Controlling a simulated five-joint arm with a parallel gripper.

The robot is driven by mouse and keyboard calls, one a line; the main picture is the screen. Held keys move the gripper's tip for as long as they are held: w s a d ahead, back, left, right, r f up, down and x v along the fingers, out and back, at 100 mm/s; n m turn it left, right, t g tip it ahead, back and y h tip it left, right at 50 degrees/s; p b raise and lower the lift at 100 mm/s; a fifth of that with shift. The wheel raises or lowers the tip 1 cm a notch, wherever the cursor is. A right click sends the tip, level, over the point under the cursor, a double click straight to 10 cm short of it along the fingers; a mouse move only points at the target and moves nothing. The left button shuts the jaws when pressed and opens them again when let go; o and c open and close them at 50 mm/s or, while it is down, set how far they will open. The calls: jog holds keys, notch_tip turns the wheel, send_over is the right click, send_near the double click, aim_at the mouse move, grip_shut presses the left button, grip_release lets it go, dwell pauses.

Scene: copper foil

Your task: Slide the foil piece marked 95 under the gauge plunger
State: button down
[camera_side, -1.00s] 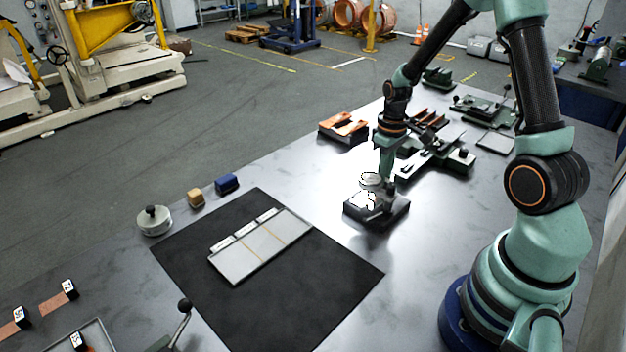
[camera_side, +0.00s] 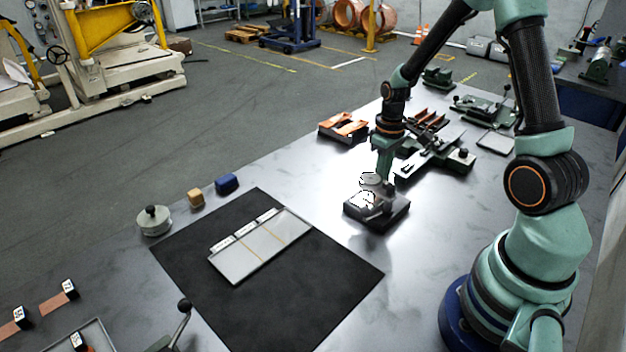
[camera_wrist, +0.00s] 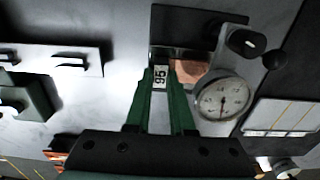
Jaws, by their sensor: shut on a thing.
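The foil piece marked 95 shows in the wrist view as a white tag (camera_wrist: 160,76) with a copper strip (camera_wrist: 187,72) beyond it. My gripper (camera_wrist: 168,84) is shut on the tag end, and it also shows in the side view (camera_side: 383,166) just behind the gauge. The gauge has a round white dial (camera_wrist: 222,100), also in the side view (camera_side: 370,180), on a dark base (camera_side: 385,216). The copper strip reaches toward the gauge base and partly passes behind the dial. The plunger tip is hidden, so I cannot tell whether the foil lies beneath it.
A black mat (camera_side: 330,290) with a grey three-section plate (camera_side: 262,247) lies left of the gauge. Other tagged foil pieces (camera_side: 57,299) lie at far left. A tray with orange strips (camera_side: 343,128) and a green-and-grey fixture (camera_side: 440,160) stand behind the gauge.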

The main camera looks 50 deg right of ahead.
jog(key=shift+a, duration=0.6)
dwell(0.7)
jog(key=c, duration=1.1)
grip_release()
jog(key=shift+r, duration=0.2)
jog(key=shift+r, duration=1.35)
jog(key=o, duration=0.5)
jog(key=shift+r, duration=2)
